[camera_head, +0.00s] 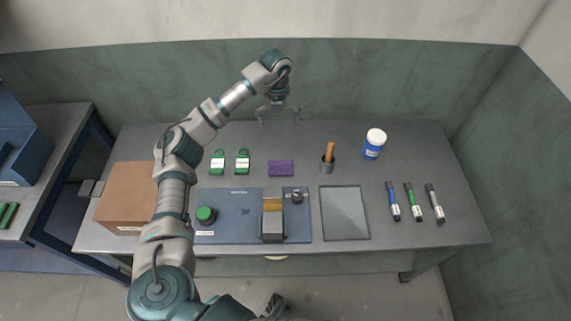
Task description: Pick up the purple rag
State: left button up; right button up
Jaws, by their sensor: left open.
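The purple rag (281,168) lies flat on the grey table as a small folded rectangle, just behind the blue-grey machine. My left gripper (279,121) hangs above the back part of the table, beyond the rag in the picture. Its two fingers are spread apart, with nothing between them. It is apart from the rag. My right gripper cannot be made out; only a dark part shows at the bottom edge.
Two green-tagged items (218,163) lie left of the rag. The machine (236,203), grey tray (345,213), markers (414,205) and brown box (124,195) occupy the front and left.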

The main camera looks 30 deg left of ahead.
pick_arm(q)
notch_tip(320, 180, down, 4)
jog(key=b, duration=0.4)
send_over(280, 163)
notch_tip(280, 163, down, 7)
jog(key=f, duration=0.4)
jog(key=d+f+b, duration=0.1)
jog(key=f, duration=0.1)
jog(key=shift+f, duration=0.4)
jog(key=shift+s+f, duration=0.1)
jog(key=shift+f, duration=0.2)
jog(key=f, duration=0.2)
jog(key=a+f+b, duration=0.1)
jog(key=f, duration=0.2)
jog(key=shift+d+r, duration=0.15)
jog(key=shift+d, duration=0.2)
jog(key=c, duration=1.1)
pick_arm(e)
jog(key=w+r+t, duration=0.1)
jog(key=w+r, duration=0.1)
jog(key=r, duration=0.6)
jog(key=w+r+t, duration=0.1)
jog(key=w+r, duration=0.2)
jog(key=r, duration=0.5)
jog(key=shift+a+t+y, duration=0.3)
jog(key=shift+a, duration=0.15)
